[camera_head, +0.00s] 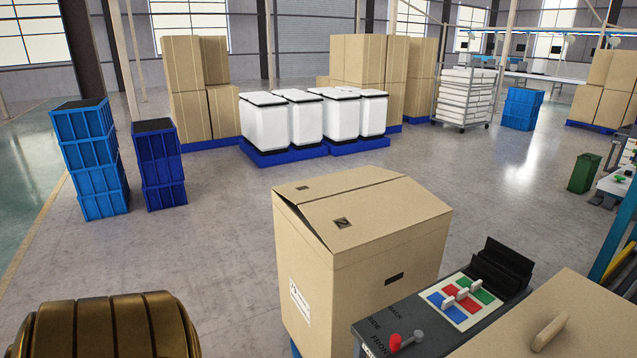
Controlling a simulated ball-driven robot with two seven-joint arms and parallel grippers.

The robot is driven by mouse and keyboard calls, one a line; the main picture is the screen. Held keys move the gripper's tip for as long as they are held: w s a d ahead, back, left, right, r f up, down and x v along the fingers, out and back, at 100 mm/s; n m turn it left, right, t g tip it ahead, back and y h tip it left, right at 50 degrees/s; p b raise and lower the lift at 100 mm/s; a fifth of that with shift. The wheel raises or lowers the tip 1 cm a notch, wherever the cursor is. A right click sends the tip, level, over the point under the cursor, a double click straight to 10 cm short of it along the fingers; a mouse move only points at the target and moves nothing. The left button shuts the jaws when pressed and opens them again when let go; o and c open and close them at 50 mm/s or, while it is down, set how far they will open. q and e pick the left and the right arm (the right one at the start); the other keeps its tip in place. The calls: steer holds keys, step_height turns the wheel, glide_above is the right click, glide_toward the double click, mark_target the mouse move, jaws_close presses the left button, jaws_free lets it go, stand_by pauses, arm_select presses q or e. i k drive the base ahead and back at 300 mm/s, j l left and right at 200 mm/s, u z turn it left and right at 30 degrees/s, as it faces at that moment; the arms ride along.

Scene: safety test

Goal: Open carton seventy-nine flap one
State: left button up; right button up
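A large brown cardboard carton (352,275) stands upright in the middle foreground. Its two top flaps meet along a seam and lie almost flat. The near flap (375,212) carries a dark mark that looks like a 2. The far flap (325,186) carries a smaller dark mark that I cannot read. A dark gap shows under the flaps along the carton's left top edge. A white label (299,299) is on the left side and a dark patch on the right side. I cannot read seventy-nine anywhere. Neither of my grippers is in view.
A dark control panel (440,320) with coloured squares and a red knob (395,341) stands close right of the carton. A brown panel with a wooden handle (549,332) is at lower right. Blue crates (90,160) stand at left. Open floor (225,230) lies left of the carton.

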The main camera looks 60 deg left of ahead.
mark_target(303, 191)
steer(key=u, duration=1.65)
steer(key=i+j+z, duration=0.15)
steer(key=z, duration=0.3)
steer(key=i+j+z, duration=0.1)
steer(key=z, duration=0.3)
steer(key=j+z, duration=0.3)
steer(key=z, duration=0.15)
